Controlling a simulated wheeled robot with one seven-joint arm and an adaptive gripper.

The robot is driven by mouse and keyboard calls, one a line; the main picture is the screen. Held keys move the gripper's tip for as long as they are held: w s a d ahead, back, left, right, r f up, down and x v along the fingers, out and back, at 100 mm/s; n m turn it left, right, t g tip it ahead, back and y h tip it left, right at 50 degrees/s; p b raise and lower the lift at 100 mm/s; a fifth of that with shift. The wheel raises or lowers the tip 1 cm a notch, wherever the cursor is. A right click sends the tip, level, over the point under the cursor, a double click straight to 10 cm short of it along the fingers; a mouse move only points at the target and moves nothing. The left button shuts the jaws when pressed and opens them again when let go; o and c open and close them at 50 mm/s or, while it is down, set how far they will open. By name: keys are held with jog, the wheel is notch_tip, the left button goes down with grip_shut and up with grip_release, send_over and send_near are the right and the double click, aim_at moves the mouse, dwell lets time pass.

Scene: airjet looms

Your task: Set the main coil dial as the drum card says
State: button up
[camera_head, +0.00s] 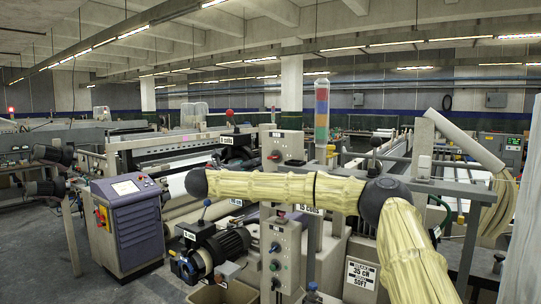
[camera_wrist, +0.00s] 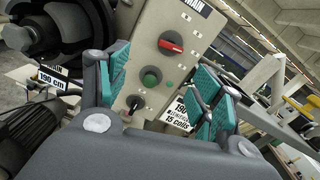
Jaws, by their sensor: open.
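In the wrist view a beige control panel carries a sign ending in "AIN" (camera_wrist: 196,8), a red-faced rotary switch (camera_wrist: 171,46), a green button (camera_wrist: 151,77) and a black knob (camera_wrist: 133,103) with small marks around it. Which of these is the main coil dial I cannot tell. A white card (camera_wrist: 178,118) reading "190" and "15 coils" is partly hidden by my right finger. My gripper (camera_wrist: 157,78) is open and empty, its teal pads framing the panel without visible contact. In the head view the lower panel (camera_head: 280,255) stands below my arm; my gripper is not visible there.
A motor (camera_head: 228,243) and another card, "190 cm" (camera_wrist: 55,76), are left of the panel. A purple cabinet (camera_head: 127,225) stands left, an upper panel (camera_head: 284,148) behind. Aisle floor is free at far left.

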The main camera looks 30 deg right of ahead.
aim_at(272, 158)
jog(key=shift+m+g, duration=0.4)
jog(key=shift+m, duration=0.2)
jog(key=p+x, duration=0.2)
jog(key=x, duration=0.1)
jog(key=r+p+x, duration=0.1)
jog(key=x, duration=0.3)
jog(key=s+r+p+x, duration=0.1)
jog(key=p+x, duration=0.1)
jog(key=x, duration=0.1)
jog(key=shift+d+p, duration=0.35)
jog(key=shift+d, duration=0.05)
jog(key=shift+p+x, duration=0.35)
jog(key=shift+x, duration=0.5)
jog(key=shift+f, duration=0.15)
jog(key=shift+c, duration=0.2)
jog(key=c, duration=1)
